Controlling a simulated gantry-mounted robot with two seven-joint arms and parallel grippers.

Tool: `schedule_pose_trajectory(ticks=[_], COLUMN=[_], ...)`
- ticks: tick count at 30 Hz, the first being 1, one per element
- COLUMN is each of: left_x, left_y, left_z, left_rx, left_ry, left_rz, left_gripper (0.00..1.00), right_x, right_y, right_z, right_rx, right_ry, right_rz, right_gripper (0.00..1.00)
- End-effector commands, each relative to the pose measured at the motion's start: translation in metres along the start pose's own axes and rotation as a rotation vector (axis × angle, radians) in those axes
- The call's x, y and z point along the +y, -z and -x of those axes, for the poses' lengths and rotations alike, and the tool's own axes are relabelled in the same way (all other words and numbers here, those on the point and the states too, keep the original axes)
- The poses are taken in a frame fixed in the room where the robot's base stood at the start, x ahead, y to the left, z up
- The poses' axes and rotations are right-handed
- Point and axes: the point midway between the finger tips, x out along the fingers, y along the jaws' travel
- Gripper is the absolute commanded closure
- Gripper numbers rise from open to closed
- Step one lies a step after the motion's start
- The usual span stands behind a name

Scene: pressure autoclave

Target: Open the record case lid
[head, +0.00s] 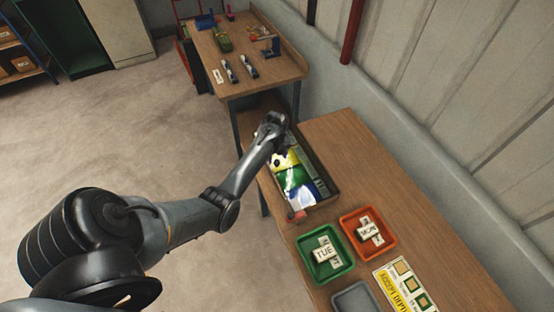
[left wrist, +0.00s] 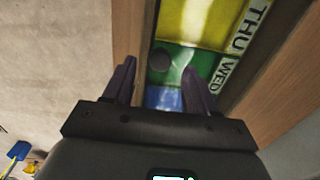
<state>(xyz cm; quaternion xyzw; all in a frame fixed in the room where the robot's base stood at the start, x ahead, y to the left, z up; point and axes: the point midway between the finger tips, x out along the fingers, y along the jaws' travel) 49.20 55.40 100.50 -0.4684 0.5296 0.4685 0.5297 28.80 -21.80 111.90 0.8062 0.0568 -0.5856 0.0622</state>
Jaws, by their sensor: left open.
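The record case (head: 322,190) is a long dark-rimmed box on the near bench, with yellow, green, blue and white sections. Glossy highlights lie over the sections; I cannot tell whether a clear lid covers them. A small red part (head: 296,215) is at its near end. My left gripper (head: 279,158) is over the far part of the case, partly hidden by my own wrist. In the left wrist view, its two fingers (left wrist: 158,78) are apart with nothing between them, above the case's green section (left wrist: 203,64), beside the labels THU and WED. Contact cannot be told. My right gripper is not in view.
A green tray (head: 307,246) with a TUE block and an orange tray (head: 347,222) with a MON block stand nearer on the bench, with a grey tray (head: 354,299) and a yellow card (head: 393,289). A second bench (head: 262,81) stands behind. The bench's right side is clear.

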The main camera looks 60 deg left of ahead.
Motion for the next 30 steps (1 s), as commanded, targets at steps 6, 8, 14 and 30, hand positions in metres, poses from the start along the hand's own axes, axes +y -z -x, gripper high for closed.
schedule_pose_trajectory(ticks=[6, 8, 14, 30], left_x=[0.0, 0.0, 0.0, 0.0], left_y=[0.0, 0.0, 0.0, 0.0], left_z=[-0.022, -0.025, -0.028, -0.028], left_rx=[0.001, 0.0, 0.0, 0.0], left_ry=[0.0, 0.0, 0.0, 0.0], left_rz=[0.0, 0.0, -0.001, 0.0], left_gripper=[0.43, 0.43, 0.43, 1.0], right_x=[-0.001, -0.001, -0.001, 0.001], right_y=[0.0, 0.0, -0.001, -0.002], right_z=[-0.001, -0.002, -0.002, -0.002], right_rx=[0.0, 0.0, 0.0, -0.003], right_ry=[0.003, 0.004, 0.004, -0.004], right_rz=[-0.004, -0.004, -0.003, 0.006], right_gripper=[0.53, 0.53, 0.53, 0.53])
